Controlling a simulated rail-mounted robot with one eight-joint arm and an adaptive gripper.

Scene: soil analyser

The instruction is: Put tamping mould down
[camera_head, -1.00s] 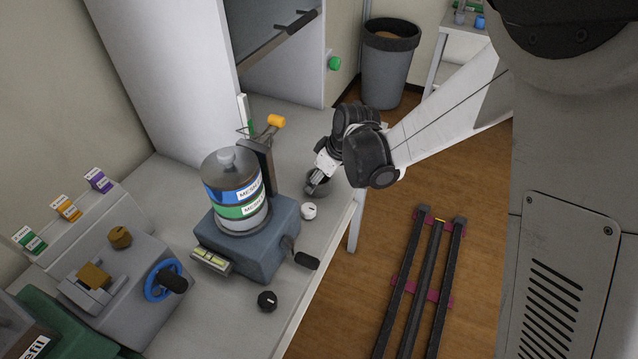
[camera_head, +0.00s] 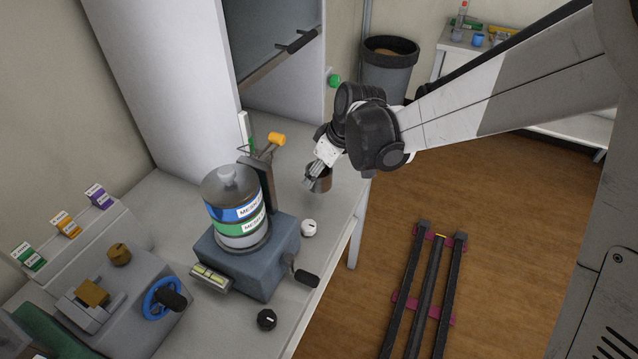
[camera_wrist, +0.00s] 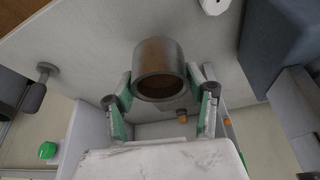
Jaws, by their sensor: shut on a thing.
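The tamping mould (camera_head: 322,180) is a small dark grey metal cup, at the right end of the bench near its edge. My gripper (camera_head: 314,178) comes down to it from the upper right and is shut on it. In the wrist view the mould (camera_wrist: 160,66) sits between the two green-padded fingers (camera_wrist: 160,100), with its round opening facing the camera. I cannot tell whether its base touches the bench top.
The grey bench (camera_head: 345,207) is bare around the mould. A tall cabinet (camera_head: 175,80) stands behind. A bin (camera_head: 388,68) is on the floor beyond.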

